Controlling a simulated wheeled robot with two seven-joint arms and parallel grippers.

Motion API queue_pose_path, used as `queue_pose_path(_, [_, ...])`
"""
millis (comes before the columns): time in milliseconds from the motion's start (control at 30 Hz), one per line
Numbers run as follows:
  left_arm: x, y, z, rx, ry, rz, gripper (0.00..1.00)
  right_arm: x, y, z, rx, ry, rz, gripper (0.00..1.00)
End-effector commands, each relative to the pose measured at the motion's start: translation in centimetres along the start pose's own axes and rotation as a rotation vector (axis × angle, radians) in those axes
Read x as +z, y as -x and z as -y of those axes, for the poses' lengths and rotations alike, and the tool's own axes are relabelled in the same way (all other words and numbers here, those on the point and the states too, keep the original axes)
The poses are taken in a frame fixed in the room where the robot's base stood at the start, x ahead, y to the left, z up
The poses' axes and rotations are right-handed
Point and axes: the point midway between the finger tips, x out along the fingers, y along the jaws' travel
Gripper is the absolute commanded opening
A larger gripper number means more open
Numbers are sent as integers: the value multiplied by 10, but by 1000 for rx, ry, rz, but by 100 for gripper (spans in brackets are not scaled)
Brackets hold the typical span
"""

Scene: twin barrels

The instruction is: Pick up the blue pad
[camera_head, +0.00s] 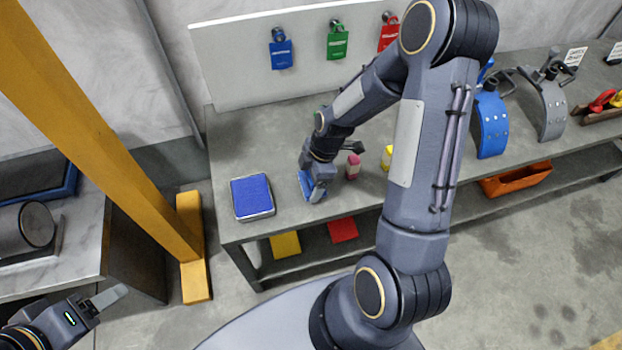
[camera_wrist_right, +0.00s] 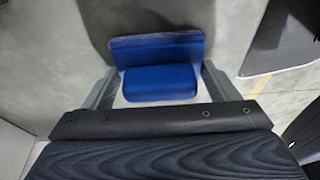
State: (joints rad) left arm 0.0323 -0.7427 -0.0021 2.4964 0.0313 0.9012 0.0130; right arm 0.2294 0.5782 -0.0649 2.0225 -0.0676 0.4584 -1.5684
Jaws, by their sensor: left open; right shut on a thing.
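My right gripper (camera_head: 318,190) is over the grey bench, shut on a blue pad (camera_head: 306,185), a block with a flat blue plate. In the right wrist view the blue pad (camera_wrist_right: 160,82) sits between my two grey fingers (camera_wrist_right: 160,90). I cannot tell whether it touches the bench top. A second blue square (camera_head: 252,195) lies flat in a silver-edged tray on the bench, left of my right gripper. My left gripper (camera_head: 105,300) is open and empty at the lower left, away from the bench.
A pink block (camera_head: 352,166) and a yellow block (camera_head: 387,157) stand right of my right gripper. Blue, green and red tags hang on the white board (camera_head: 230,65) behind. A yellow post (camera_head: 95,130) stands at left. An orange bin (camera_head: 515,180) sits on the lower shelf.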

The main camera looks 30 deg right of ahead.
Motion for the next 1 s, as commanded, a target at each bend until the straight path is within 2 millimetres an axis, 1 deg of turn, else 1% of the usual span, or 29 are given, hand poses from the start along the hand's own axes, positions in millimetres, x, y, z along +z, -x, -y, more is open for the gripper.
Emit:
queue_pose_path(167, [-2,3,-2,0,0,0,63,-4,14,-1,2,1,-1,58])
queue_pose_path(267, [-4,7,-3,0,0,0,63,-8,30,-1,4,2,-1,58])
queue_pose_path(300, [-4,8,-4,0,0,0,63,-8,37,2,4,0,0,58])
queue_pose_path(367, [-5,11,-5,0,0,0,63,-7,50,12,5,-1,0,58])
queue_pose_path(500, [-9,18,-8,0,0,0,63,-3,88,37,7,-2,0,58])
queue_pose_path(567, [-10,21,-10,0,0,0,63,-2,102,49,6,-2,1,58])
queue_pose_path(600, [-10,20,-9,0,0,0,63,3,104,60,3,-5,1,58])
queue_pose_path(700, [-12,23,-10,0,0,0,63,11,117,82,4,-4,1,58])
queue_pose_path(800, [-12,25,-11,0,0,0,63,17,128,98,4,-4,1,58])
queue_pose_path(900, [-13,26,-12,0,0,0,63,22,135,111,3,-2,1,58])
queue_pose_path(1000, [-14,27,-12,0,0,0,63,25,139,120,2,-2,1,58])
